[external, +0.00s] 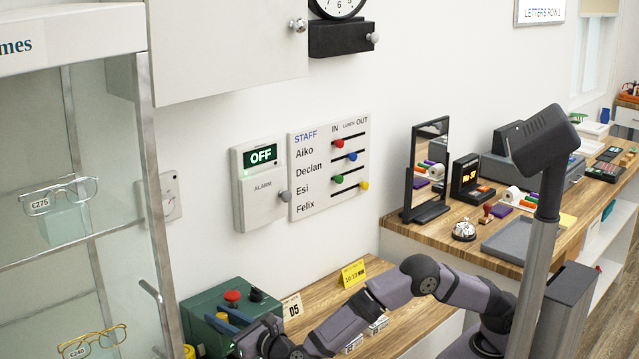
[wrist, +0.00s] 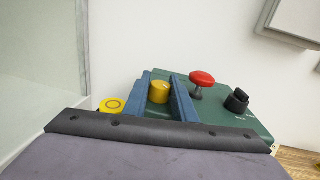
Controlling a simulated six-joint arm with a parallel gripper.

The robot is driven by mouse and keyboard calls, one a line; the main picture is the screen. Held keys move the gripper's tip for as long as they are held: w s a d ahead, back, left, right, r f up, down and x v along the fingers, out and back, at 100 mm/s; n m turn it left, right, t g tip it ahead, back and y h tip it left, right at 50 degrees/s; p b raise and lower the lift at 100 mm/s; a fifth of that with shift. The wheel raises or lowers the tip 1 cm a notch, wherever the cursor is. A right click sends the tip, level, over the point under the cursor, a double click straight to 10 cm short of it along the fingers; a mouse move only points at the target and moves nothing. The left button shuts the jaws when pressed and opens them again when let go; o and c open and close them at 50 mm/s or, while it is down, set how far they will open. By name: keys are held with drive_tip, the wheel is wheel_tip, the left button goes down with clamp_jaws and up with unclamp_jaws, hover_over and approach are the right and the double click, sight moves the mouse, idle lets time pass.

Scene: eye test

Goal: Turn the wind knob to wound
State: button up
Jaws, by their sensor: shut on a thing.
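A green box (wrist: 215,88) carries a yellow knob (wrist: 159,92), a red mushroom button (wrist: 202,79) and a black knob (wrist: 237,100). My gripper (wrist: 160,84) has its two blue fingers on either side of the yellow knob, shut on it. No label on this knob can be read, so I cannot tell whether it is the wind knob or how it is set. In the external view the green box (external: 195,303) stands at the lower left, with my gripper (external: 217,319) over it. A grey knob (external: 373,38) sits on the black box under the clock, away from my gripper.
A glass display case (external: 150,200) stands close on the left. A yellow round part (wrist: 112,104) lies just left of my fingers. The wall holds an alarm box (external: 262,190) and a staff board (external: 315,200). Cards stand on the wooden bench (external: 325,297) to the right.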

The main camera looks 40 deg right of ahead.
sight(224, 319)
drive_tip(key=shift+m+h+b, duration=1)
drive_tip(key=shift+h+b, duration=0.6)
drive_tip(key=shift+b, duration=0.15)
drive_tip(key=shift+r+m+h+b, duration=0.2)
drive_tip(key=shift+m+h+b, duration=0.25)
drive_tip(key=shift+m+h, duration=0.4)
drive_tip(key=shift+h, duration=0.55)
drive_tip(key=o, duration=1)
drive_tip(key=shift+o, duration=0.2)
drive_tip(key=shift+f, duration=0.1)
drive_tip(key=shift+s+a+f+b, duration=0.15)
drive_tip(key=shift+s+b, duration=0.15)
drive_tip(key=shift+s, duration=0.2)
drive_tip(key=shift+s+a+b, duration=0.2)
drive_tip(key=shift+s, duration=0.85)
drive_tip(key=shift+s+a+b, duration=0.15)
drive_tip(key=shift+s+b, duration=0.1)
drive_tip(key=shift+s, duration=0.75)
drive_tip(key=shift+s+a+b, duration=0.2)
drive_tip(key=shift+s, duration=0.85)
